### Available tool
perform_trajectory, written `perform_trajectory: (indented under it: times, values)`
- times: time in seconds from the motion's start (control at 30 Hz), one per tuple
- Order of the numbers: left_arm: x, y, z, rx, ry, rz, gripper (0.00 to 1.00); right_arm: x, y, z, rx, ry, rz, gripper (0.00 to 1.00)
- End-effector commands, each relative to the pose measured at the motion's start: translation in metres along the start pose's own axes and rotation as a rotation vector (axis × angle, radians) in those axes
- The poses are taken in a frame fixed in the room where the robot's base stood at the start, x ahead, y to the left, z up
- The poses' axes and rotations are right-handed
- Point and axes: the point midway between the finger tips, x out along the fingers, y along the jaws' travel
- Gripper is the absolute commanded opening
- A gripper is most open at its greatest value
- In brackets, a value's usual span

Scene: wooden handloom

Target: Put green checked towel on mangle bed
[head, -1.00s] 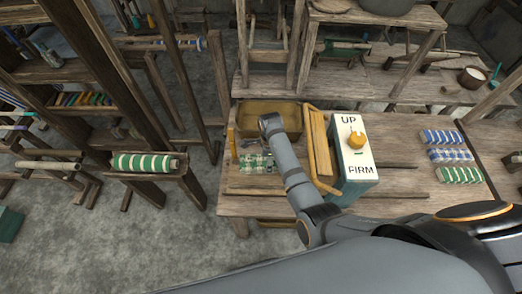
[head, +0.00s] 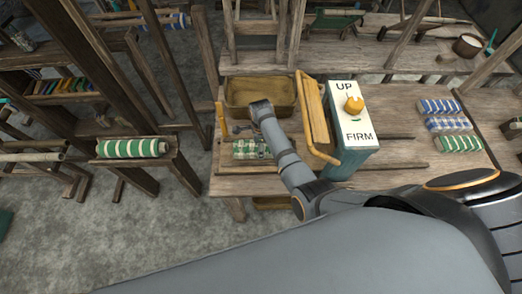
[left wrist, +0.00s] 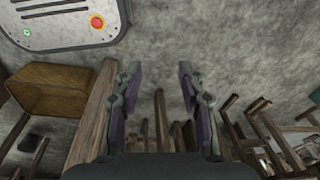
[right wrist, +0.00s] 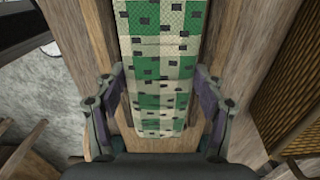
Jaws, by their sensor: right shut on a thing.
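The green checked towel (head: 246,149) lies flat-looking on the left part of the wooden table, beside the yellow-framed box. In the right wrist view the towel (right wrist: 160,60) is a long green and cream strip over a wooden surface. My right gripper (right wrist: 160,92) has its fingers on both side edges of the towel and is shut on it. In the head view my right arm hides part of the towel and the gripper. I cannot tell whether the towel touches the wood. My left gripper (left wrist: 160,85) is open and empty over the floor. Which part is the mangle bed is unclear.
A box marked UP and FIRM with a yellow knob (head: 354,105) stands right of my arm, next to yellow wooden bars (head: 315,112). A wooden tray (head: 235,95) is behind. Several folded towels (head: 447,124) lie at right. A green striped roll (head: 133,148) is at left.

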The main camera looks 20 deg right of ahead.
Motion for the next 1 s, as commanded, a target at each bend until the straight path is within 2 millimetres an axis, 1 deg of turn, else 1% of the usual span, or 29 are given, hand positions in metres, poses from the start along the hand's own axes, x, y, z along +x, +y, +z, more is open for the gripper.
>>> perform_trajectory:
  times: [0.03, 0.17, 0.4, 0.43, 0.57, 0.6, 0.9, 0.97, 1.0]
  values:
    - [0.013, 0.001, 0.008, 0.000, -0.010, 0.000, 0.40, 0.013, -0.001, 0.000, 0.000, -0.001, -0.001, 0.35]
    - [0.009, 0.002, 0.018, 0.001, -0.026, 0.002, 0.40, 0.008, -0.001, 0.000, 0.000, -0.001, -0.002, 0.35]
    - [0.010, 0.002, 0.015, 0.000, -0.022, 0.002, 0.40, 0.011, 0.000, 0.000, 0.000, 0.000, 0.000, 0.35]
    - [0.010, 0.002, 0.015, 0.000, -0.021, 0.002, 0.40, 0.011, 0.000, 0.000, 0.000, 0.000, 0.000, 0.72]
    - [0.010, 0.002, 0.013, 0.000, -0.018, 0.002, 0.40, 0.011, 0.000, 0.000, 0.000, 0.000, -0.001, 0.90]
    - [0.010, 0.002, 0.013, 0.000, -0.018, 0.002, 0.40, 0.011, 0.000, 0.000, 0.000, 0.000, -0.001, 0.92]
    - [0.009, 0.002, 0.011, 0.000, -0.015, 0.002, 0.40, 0.010, 0.000, 0.000, 0.000, 0.000, -0.001, 0.92]
    - [0.007, 0.002, 0.011, 0.000, -0.015, 0.001, 0.40, 0.006, 0.000, 0.000, 0.000, -0.001, -0.001, 0.92]
    - [0.001, 0.001, 0.010, 0.000, -0.015, 0.002, 0.40, 0.001, 0.000, 0.000, 0.000, 0.000, -0.001, 0.92]
